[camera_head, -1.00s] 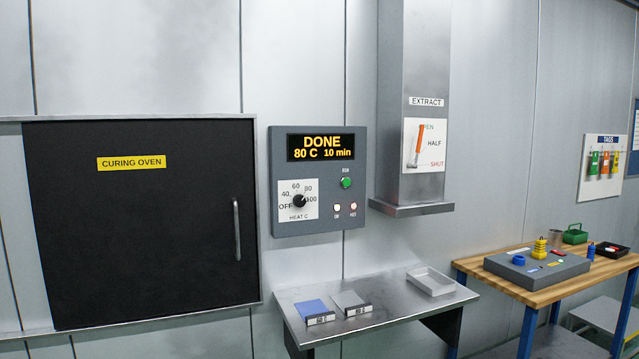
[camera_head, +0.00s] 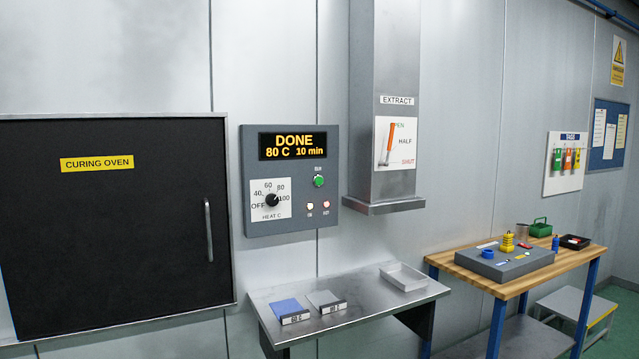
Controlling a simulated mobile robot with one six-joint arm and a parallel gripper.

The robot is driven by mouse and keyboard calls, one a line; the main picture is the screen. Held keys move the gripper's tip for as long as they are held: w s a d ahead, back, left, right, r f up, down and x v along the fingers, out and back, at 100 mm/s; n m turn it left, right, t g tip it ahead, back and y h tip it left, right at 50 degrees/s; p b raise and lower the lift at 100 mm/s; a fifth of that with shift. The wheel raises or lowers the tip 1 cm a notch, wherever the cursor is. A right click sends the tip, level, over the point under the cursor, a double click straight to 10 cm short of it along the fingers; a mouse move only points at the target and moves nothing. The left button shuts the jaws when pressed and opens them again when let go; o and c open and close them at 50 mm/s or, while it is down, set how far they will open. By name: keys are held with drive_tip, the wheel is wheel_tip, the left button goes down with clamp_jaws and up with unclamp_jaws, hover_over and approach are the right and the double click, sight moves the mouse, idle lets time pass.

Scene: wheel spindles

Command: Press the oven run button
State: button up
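The curing oven (camera_head: 120,240) stands at the left with its dark door closed and a vertical handle (camera_head: 208,229). Its grey control panel (camera_head: 285,222) is on the wall to the right of the door. The green run button (camera_head: 319,181) sits below the display at the right. The black heat knob (camera_head: 272,200) is beside it on a white dial. Two small lamps below the button look lit. My gripper is not in view.
A steel table (camera_head: 350,309) below the panel holds a blue item (camera_head: 286,307), a grey item (camera_head: 324,299) and a shallow tray (camera_head: 404,276). The extract duct (camera_head: 385,185) stands right of the panel. A wooden bench (camera_head: 470,264) with several items is further right.

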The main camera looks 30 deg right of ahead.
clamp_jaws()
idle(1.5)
